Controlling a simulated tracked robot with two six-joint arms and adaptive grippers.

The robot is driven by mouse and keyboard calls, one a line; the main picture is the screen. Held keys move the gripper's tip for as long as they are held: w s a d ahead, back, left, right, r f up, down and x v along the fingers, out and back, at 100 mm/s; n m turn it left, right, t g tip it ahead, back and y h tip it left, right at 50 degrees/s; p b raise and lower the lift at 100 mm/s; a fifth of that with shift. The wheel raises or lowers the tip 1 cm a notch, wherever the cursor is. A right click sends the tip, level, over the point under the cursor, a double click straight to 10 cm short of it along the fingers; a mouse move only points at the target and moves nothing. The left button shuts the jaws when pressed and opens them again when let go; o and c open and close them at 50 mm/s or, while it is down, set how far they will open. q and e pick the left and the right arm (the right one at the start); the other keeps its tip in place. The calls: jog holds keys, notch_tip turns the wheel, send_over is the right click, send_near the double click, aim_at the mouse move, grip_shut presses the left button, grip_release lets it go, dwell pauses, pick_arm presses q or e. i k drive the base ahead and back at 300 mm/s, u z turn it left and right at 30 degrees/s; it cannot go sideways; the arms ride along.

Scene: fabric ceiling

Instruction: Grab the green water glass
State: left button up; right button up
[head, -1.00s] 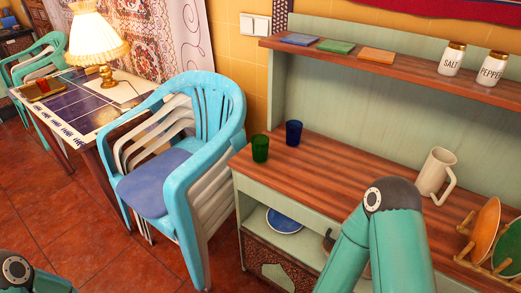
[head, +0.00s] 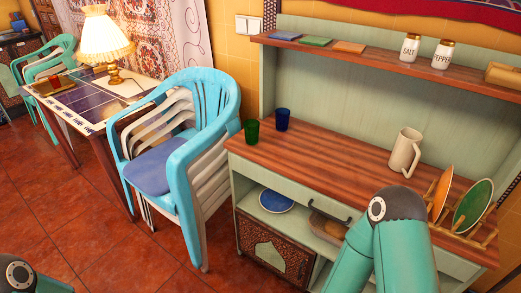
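The green water glass (head: 251,132) stands upright on the left end of the wooden counter (head: 330,160), near its left edge. A blue glass (head: 282,119) stands just behind it to the right. My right arm rises from the bottom right in front of the counter, but its gripper is not visible. Only a bit of my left arm shows at the bottom left corner, and its gripper is out of view. Nothing touches the green glass.
A cream pitcher (head: 405,152) and a plate rack with an orange plate (head: 439,193) and a green plate (head: 473,205) stand on the counter's right. Stacked chairs (head: 185,150) stand left of it. The shelf above holds salt (head: 410,47) and pepper (head: 443,54) shakers. The counter's middle is clear.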

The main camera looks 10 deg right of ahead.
aim_at(252, 133)
jog(key=k, duration=0.7)
jog(key=u, duration=0.65)
jog(key=i, duration=1.95)
jog(key=z, duration=0.6)
